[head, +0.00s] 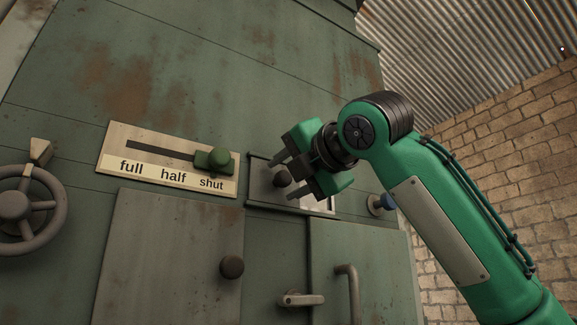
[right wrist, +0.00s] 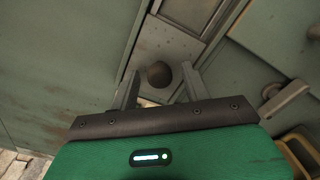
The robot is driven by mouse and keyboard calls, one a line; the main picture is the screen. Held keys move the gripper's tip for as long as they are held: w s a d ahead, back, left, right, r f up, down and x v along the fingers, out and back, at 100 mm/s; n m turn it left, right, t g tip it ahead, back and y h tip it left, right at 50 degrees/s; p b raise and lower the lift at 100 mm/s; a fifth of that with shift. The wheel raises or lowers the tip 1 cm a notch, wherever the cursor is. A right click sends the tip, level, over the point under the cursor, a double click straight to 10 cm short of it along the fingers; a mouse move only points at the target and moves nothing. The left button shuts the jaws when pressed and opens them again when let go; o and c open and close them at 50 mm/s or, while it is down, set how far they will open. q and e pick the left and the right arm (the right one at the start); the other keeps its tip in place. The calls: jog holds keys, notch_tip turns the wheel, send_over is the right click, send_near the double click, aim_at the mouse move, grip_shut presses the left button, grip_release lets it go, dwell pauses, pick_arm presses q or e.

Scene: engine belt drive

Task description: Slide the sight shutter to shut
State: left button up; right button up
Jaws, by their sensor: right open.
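The sight shutter appears to be the small grey plate (head: 262,172) with a round dark knob (head: 281,177), set in a dark rail frame on the green engine wall. A bright strip shows at the right of the frame, partly behind my gripper. My right gripper (head: 280,167) is open in front of the plate, its fingers on either side of the knob. In the right wrist view the knob (right wrist: 159,74) sits between the two finger tips, with gaps on both sides; I cannot tell how deep the fingers reach. My left gripper is out of view.
A label plate (head: 116,150) marked full, half, shut carries a green slider knob (head: 219,158) at the shut end. Below are a door with a dark knob (head: 232,267) and a door handle (head: 300,299).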

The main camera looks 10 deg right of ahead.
jog(key=shift+w, duration=0.1)
jog(key=shift+a, duration=0.1)
jog(key=shift+c, duration=0.5)
grip_shut()
jog(key=w+d, duration=0.3)
jog(key=d, duration=0.6)
jog(key=shift+w, duration=0.25)
jog(key=shift+o, duration=0.5)
grip_release()
jog(key=shift+w+d, duration=0.15)
jog(key=shift+d, duration=0.05)
